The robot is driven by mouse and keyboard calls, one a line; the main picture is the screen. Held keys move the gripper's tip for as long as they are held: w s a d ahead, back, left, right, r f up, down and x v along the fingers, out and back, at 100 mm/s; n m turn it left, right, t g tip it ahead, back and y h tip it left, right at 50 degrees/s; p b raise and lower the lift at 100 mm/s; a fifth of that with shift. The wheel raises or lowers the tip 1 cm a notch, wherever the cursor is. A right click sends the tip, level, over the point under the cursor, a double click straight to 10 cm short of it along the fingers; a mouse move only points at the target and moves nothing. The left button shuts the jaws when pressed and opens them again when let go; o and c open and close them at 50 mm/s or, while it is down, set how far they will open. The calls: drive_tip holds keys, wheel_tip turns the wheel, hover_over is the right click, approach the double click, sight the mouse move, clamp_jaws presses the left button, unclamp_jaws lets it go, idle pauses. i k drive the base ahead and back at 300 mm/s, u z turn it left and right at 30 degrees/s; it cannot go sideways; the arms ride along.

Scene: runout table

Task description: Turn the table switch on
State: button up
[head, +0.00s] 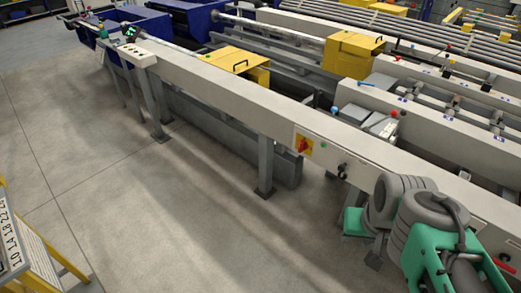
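The table switch (303,145) is a red rotary handle on a yellow plate. It is set in the front face of the long pale beam of the runout table (222,85), right of the picture's middle. The handle looks roughly upright, but it is too small to tell its exact setting. My arm's grey and green links fill the lower right, apart from the switch. I cannot make out my gripper's fingers in this view. Nothing covers the switch.
A small green button (323,144) and a black knob (342,169) sit right of the switch. A control panel (138,54) is at the beam's far left end. The grey floor (150,210) before the table is clear.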

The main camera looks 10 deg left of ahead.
sight(303, 145)
drive_tip(key=u, duration=0.3)
drive_tip(key=k, duration=0.65)
drive_tip(key=u, duration=0.65)
drive_tip(key=i, duration=0.8)
drive_tip(key=u, duration=0.85)
drive_tip(key=i, duration=0.85)
drive_tip(key=z, duration=0.5)
drive_tip(key=i, duration=1.05)
drive_tip(key=z, duration=0.75)
